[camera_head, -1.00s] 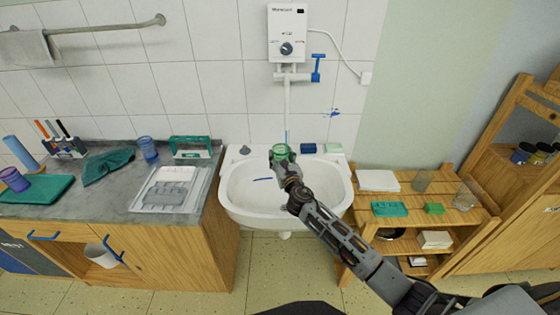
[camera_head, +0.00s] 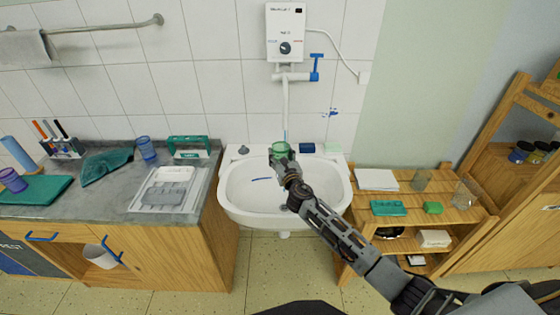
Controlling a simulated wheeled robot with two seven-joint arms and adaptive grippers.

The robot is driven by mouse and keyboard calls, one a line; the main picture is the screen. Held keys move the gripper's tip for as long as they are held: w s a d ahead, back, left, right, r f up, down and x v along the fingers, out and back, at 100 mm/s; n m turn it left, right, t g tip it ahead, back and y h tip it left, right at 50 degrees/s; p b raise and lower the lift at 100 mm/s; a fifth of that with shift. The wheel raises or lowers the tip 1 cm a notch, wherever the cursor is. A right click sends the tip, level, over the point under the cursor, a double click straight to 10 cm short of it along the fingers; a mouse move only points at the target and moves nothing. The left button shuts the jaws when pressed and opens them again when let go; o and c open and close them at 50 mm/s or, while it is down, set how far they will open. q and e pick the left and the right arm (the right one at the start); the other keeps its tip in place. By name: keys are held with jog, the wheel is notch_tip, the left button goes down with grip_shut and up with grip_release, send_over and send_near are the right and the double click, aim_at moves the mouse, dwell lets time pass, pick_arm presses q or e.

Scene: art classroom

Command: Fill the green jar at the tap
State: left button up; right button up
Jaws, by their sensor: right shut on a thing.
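The green jar (camera_head: 280,148) is upright over the back part of the white sink (camera_head: 240,200). My right gripper (camera_head: 281,158) is shut on the jar and holds it from the front. The tap's white spout pipe (camera_head: 286,102) comes down from the water heater (camera_head: 286,32), and its lower end is just above the jar. A thin bluish line shows between the spout and the jar. The blue tap handle (camera_head: 317,67) is to the right of the pipe. The level inside the jar is too small to tell. My left gripper is not in view.
A grey counter (camera_head: 90,212) at the left holds a tray (camera_head: 138,205), a blue cup (camera_head: 146,148) and a teal cloth (camera_head: 105,165). A wooden shelf (camera_head: 440,216) at the right holds two clear glasses and boxes.

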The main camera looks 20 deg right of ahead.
jog(key=shift+w+d+b, duration=0.15)
jog(key=shift+w+d, duration=0.45)
jog(key=shift+w, duration=0.35)
jog(key=shift+w+d+b, duration=0.15)
jog(key=shift+w+d, duration=0.4)
jog(key=shift+w, duration=0.4)
jog(key=shift+w+d+b, duration=0.15)
jog(key=shift+w+d, duration=0.45)
jog(key=shift+w, duration=0.35)
dwell(5.2)
